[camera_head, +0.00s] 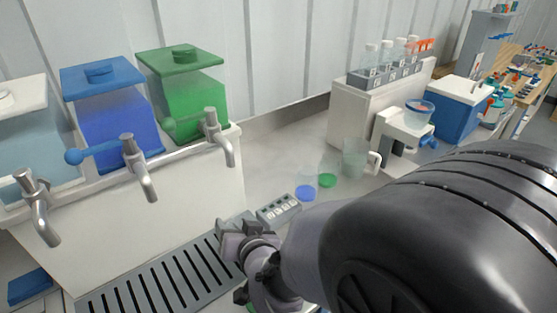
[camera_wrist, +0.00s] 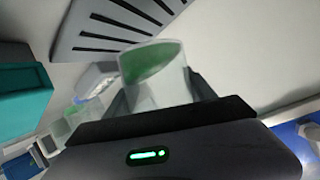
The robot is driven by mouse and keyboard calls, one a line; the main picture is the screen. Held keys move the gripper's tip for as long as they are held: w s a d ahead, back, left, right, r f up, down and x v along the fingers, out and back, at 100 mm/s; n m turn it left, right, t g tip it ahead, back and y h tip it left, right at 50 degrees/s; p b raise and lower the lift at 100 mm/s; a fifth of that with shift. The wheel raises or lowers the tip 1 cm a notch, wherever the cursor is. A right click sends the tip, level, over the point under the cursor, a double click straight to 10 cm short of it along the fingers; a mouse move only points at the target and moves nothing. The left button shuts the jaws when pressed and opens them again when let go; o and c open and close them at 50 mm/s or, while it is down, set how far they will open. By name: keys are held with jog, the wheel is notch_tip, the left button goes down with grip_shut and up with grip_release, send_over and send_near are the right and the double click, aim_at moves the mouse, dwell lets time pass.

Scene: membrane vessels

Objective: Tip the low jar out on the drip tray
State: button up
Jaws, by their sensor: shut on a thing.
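My gripper (camera_wrist: 160,100) is shut on a clear low jar (camera_wrist: 158,78) with green liquid in it, seen in the wrist view. The jar is between the fingers, and the green shows near its far end. The slotted grey drip tray (camera_wrist: 118,22) lies beyond the jar in the wrist view. In the head view the drip tray (camera_head: 165,283) is at the lower left, below the taps. My gripper (camera_head: 240,240) is at the tray's right edge there, and my arm hides most of the held jar. I cannot tell how far the jar is tilted.
Blue (camera_head: 105,105) and green (camera_head: 185,95) dispensers with taps stand behind the tray. Cups with blue (camera_head: 305,190) and green (camera_head: 328,178) liquid, a clear beaker (camera_head: 354,160) and a small grey rack (camera_head: 279,208) stand on the counter. A teal box (camera_wrist: 22,100) shows in the wrist view.

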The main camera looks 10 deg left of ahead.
aim_at(236, 219)
jog(key=p, duration=0.1)
jog(key=m+g+y+p, duration=0.1)
jog(key=p, duration=0.1)
jog(key=m+g+p, duration=0.1)
jog(key=shift+s+a+f+y+p, duration=0.25)
jog(key=shift+s+a+y+p, duration=0.05)
jog(key=shift+s+p, duration=0.1)
jog(key=m+p, duration=0.1)
jog(key=f+m+g+y+p, duration=0.1)
jog(key=shift+s+a+g+p, duration=0.1)
jog(key=shift+s+g+p, duration=0.1)
jog(key=shift+g+p, duration=0.15)
notch_tip(236, 219, up, 2)
jog(key=m+g+y+p, duration=0.1)
jog(key=m+p, duration=0.1)
jog(key=p, duration=0.2)
jog(key=shift+m+y, duration=0.3)
jog(key=shift+y, duration=0.1)
jog(key=m, duration=0.1)
jog(key=r+m+g+y+p, duration=0.1)
jog(key=y, duration=0.1)
jog(key=shift+w+d+r+m+g+p, duration=0.2)
jog(key=shift+w+r+m+g+p, duration=0.1)
jog(key=shift+m+p, duration=0.1)
jog(key=shift+w+d+r+m+g+y, duration=0.15)
jog(key=shift+r+m+y, duration=0.1)
jog(key=shift+m+y, duration=0.3)
jog(key=shift+w+d+r+m+g+y, duration=0.1)
jog(key=shift+r+m+y, duration=0.1)
jog(key=shift+m+y, duration=0.35)
